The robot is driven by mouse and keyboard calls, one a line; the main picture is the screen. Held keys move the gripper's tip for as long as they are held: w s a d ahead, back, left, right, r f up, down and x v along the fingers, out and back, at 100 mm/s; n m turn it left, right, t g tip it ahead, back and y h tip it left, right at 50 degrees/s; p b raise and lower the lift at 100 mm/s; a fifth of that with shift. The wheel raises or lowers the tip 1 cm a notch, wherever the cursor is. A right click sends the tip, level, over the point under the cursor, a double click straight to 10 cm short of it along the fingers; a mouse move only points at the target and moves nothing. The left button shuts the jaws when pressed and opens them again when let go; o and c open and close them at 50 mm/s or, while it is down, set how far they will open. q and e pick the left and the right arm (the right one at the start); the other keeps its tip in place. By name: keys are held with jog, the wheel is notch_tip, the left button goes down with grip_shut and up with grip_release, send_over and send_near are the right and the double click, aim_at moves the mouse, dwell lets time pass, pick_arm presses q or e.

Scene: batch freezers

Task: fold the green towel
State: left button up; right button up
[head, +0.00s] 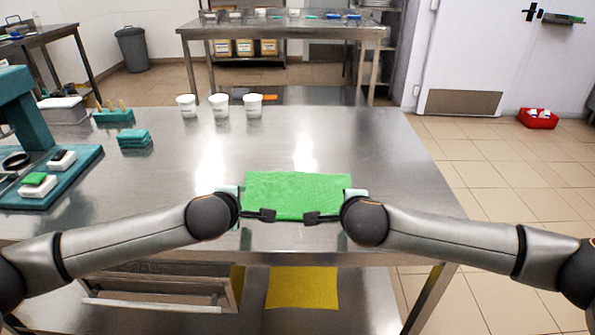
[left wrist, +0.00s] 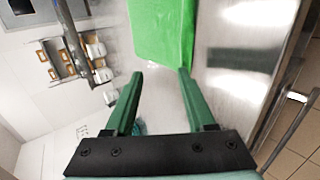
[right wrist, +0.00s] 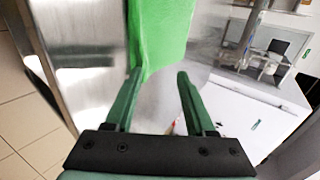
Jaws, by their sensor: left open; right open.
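The green towel (head: 297,190) lies spread as a rough rectangle on the steel table (head: 375,150), close to its front edge. My left gripper (head: 246,204) is open at the towel's left side. In the left wrist view its fingers (left wrist: 160,78) are apart and empty, with the towel (left wrist: 162,35) just beyond the tips. My right gripper (head: 338,206) is open at the towel's right side. In the right wrist view its fingers (right wrist: 160,75) are apart, and the towel's (right wrist: 158,35) corner reaches the left fingertip. Contact is unclear. The grippers partly cover the near corners.
Three white tubs (head: 219,106) stand at the back of the table. A yellow sheet (head: 302,288) lies below the tabletop. The table right of the towel is bare.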

pick_arm(q)
jog(key=s+r, duration=0.5)
jog(key=r, duration=0.2)
jog(key=shift+s, duration=0.15)
pick_arm(e)
jog(key=s+r, duration=0.5)
jog(key=r, duration=0.2)
pick_arm(q)
jog(key=shift+f, duration=0.1)
pick_arm(e)
jog(key=shift+s, duration=0.1)
